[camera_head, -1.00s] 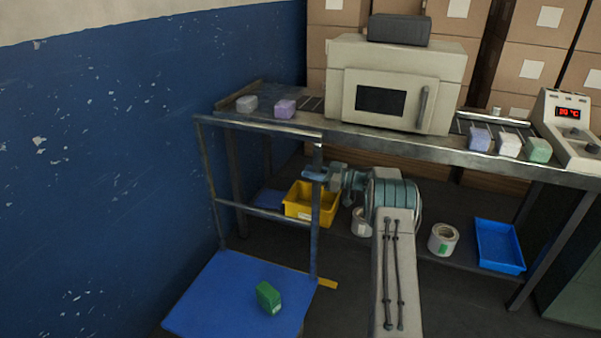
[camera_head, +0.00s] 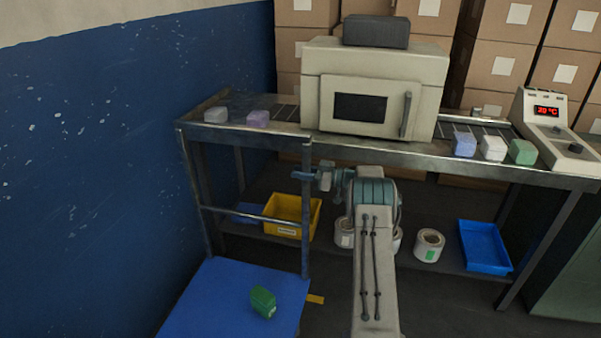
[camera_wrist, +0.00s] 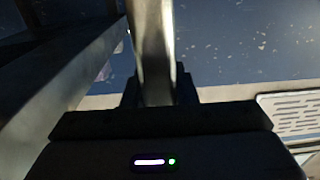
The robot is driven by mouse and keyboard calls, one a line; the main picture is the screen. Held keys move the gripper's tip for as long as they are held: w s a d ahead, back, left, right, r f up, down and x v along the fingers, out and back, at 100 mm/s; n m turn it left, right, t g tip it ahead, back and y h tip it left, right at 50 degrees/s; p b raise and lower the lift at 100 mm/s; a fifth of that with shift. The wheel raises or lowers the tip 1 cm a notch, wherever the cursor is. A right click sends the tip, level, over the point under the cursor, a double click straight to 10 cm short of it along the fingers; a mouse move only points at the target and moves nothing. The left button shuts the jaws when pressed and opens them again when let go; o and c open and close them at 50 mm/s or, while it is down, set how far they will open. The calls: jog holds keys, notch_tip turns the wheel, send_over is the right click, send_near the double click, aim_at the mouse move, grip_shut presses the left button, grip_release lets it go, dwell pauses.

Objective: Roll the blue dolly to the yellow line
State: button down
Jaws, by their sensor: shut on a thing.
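The blue dolly (camera_head: 222,300) stands at the lower left beside the blue wall, with a grey metal handle frame (camera_head: 307,225) at its far end. A green block (camera_head: 263,302) rests on its deck. My gripper (camera_head: 305,176) is shut on the right post of the handle frame, just below its top. The wrist view shows the post (camera_wrist: 154,50) between my fingers. A short piece of the yellow line (camera_head: 315,299) shows on the floor just right of the deck's far right corner. The rest of the line and the dolly's wheels are hidden.
A metal table (camera_head: 420,154) with a cream machine (camera_head: 375,85) stands beyond the handle. The blue wall (camera_head: 90,180) is close on the left.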

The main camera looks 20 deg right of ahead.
jog(key=shift+w+r, duration=0.2)
jog(key=shift+r, duration=0.1)
jog(key=c, duration=1.2)
grip_release()
jog(key=shift+w+d+f, duration=0.1)
jog(key=shift+w+f, duration=0.05)
jog(key=shift+o, duration=0.2)
jog(key=shift+d, duration=0.1)
jog(key=v, duration=1.4)
jog(key=shift+p, duration=0.45)
